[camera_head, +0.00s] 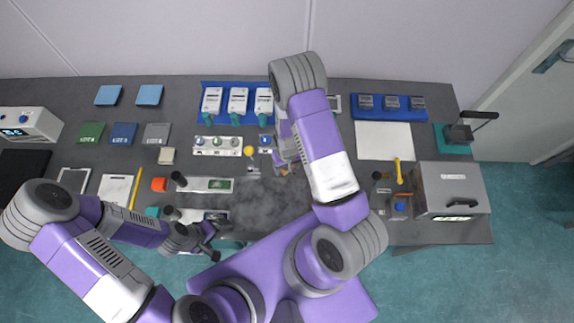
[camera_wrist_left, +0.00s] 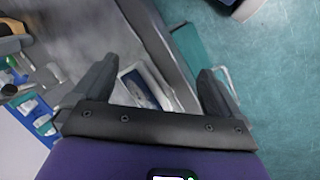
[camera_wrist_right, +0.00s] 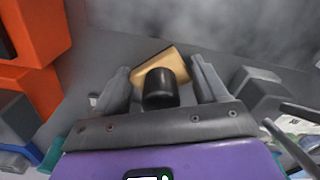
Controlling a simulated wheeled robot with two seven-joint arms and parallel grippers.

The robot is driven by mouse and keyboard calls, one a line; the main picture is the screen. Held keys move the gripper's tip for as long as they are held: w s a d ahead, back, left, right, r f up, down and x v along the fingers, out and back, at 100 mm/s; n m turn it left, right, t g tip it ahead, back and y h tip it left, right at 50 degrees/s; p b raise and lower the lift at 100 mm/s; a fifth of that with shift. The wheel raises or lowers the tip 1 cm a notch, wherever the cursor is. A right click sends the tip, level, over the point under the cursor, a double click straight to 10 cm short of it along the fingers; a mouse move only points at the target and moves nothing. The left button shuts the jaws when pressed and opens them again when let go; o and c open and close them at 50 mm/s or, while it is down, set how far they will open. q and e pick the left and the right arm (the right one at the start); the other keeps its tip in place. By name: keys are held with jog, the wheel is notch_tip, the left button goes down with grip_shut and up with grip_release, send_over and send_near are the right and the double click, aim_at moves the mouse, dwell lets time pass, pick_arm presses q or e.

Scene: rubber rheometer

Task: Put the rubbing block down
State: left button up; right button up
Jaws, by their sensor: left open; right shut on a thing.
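The rubbing block (camera_wrist_right: 172,68) has a tan base and a black round knob. In the right wrist view my right gripper (camera_wrist_right: 163,88) is shut on it by the knob, with the base tilted beyond the fingertips. I cannot tell whether the base touches the table. My left gripper (camera_head: 212,247) is open and empty at the table's front edge. Its spread fingers also show in the left wrist view (camera_wrist_left: 160,95).
The grey table (camera_head: 265,210) has bare room in the front middle. A blue tray (camera_head: 390,107) stands at the back right beside a white sheet (camera_head: 383,140). A grey machine (camera_head: 450,190) is at the right.

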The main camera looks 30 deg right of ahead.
jog(key=o, duration=1.1)
notch_tip(320, 180, up, 12)
jog(key=shift+f, duration=0.1)
jog(key=shift+s+p, duration=0.15)
jog(key=shift+p, duration=0.15)
jog(key=shift+y, duration=0.9)
jog(key=s+a+f, duration=0.3)
jog(key=s+f, duration=0.1)
jog(key=s+a+f, duration=0.2)
jog(key=f, duration=0.1)
jog(key=shift+a, duration=0.35)
jog(key=s+a, duration=0.1)
jog(key=a, duration=0.1)
jog(key=s+a+f+y, duration=0.1)
jog(key=a, duration=0.1)
jog(key=s+a+f+y, duration=0.1)
jog(key=s+a, duration=0.1)
jog(key=shift+a+m, duration=0.15)
jog(key=shift+m, duration=0.15)
jog(key=shift+s+a+t, duration=0.15)
jog(key=shift+a+t, duration=0.15)
jog(key=shift+a, duration=0.2)
